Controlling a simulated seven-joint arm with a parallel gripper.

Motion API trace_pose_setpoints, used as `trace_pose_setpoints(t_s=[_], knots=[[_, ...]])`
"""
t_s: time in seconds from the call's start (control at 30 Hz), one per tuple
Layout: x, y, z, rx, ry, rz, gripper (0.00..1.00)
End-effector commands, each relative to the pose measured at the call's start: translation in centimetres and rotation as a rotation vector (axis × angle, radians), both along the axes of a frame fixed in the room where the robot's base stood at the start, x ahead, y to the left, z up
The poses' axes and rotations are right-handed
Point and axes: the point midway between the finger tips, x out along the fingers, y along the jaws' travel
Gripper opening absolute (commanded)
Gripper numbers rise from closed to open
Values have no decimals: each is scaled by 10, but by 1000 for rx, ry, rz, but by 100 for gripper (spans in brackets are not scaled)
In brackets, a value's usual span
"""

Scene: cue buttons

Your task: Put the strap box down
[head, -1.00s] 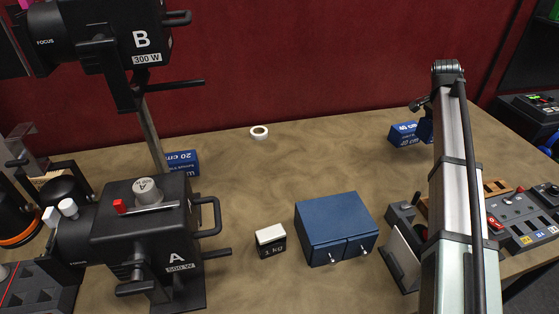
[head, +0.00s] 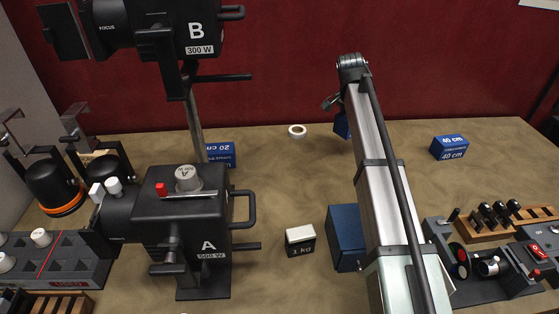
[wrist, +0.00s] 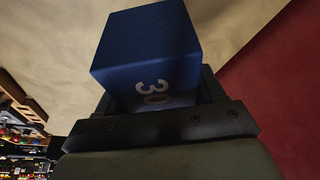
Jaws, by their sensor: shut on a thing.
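A blue box marked 30 (wrist: 147,50), apparently the strap box, is held between the black jaws of my gripper (wrist: 157,92) in the wrist view. In the head view, a small blue part of it (head: 341,126) shows at the left of my arm, toward the back of the table. I cannot tell whether the box touches the table.
A 20 cm box (head: 221,154) stands back left and a 40 cm box (head: 449,148) back right. A white tape roll (head: 297,131) lies between. A 1 kg weight (head: 300,241), a blue cabinet (head: 345,238) and lamp A (head: 182,222) are nearer. Table around the 40 cm box is clear.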

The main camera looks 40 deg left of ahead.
Motion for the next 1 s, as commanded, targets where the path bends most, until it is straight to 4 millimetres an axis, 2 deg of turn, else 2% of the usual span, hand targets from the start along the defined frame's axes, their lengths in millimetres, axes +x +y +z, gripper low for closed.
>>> trace_pose_setpoints(t_s=[0.03,0.2,0.4,0.5,0.73,0.87,1.0], knots=[[-14,18,0,0,0,27,35],[-59,70,0,-1,0,108,35],[-113,122,0,-1,-1,195,35],[-136,141,-1,-2,0,229,35],[-168,165,-1,-1,0,272,35],[-169,161,-6,-1,0,254,35],[-168,161,-22,0,0,247,35]])
